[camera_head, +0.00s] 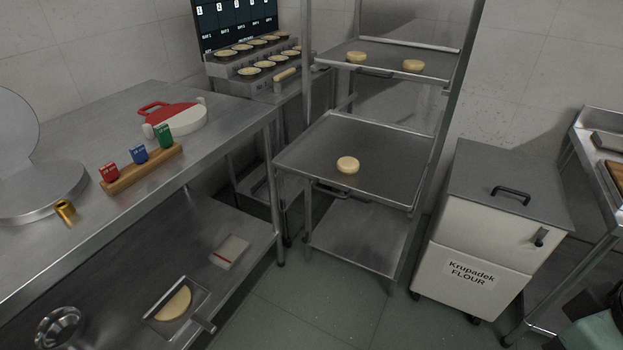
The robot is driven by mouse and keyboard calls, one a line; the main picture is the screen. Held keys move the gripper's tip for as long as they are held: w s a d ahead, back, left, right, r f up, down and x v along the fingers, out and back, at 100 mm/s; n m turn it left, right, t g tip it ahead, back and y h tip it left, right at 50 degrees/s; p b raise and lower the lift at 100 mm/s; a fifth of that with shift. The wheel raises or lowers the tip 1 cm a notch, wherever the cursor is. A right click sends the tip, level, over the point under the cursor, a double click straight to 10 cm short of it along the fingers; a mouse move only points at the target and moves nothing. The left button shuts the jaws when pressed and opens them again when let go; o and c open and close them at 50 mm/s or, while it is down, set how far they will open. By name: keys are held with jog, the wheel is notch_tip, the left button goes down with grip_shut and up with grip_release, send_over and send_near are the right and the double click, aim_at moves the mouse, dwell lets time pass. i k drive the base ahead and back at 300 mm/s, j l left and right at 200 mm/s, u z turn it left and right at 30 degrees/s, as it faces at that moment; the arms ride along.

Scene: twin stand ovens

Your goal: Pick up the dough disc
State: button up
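A pale round dough disc (347,164) lies on the middle steel tray (300,152) of the rack, near its centre. Two similar dough discs sit on the upper tray (390,47): one at the left (356,57) and one at the right (413,66). My gripper does not show in this view. None of the discs is seen to be held.
A steel table (225,108) at left bears a red and white round item (180,118) and a wooden block with coloured tags (140,176). A flour bin (480,235) stands right of the rack. Open floor (330,310) lies in front.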

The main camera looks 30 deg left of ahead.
aim_at(345, 165)
jog(key=u, duration=1.25)
jog(key=i+u, duration=0.35)
jog(key=i, duration=0.85)
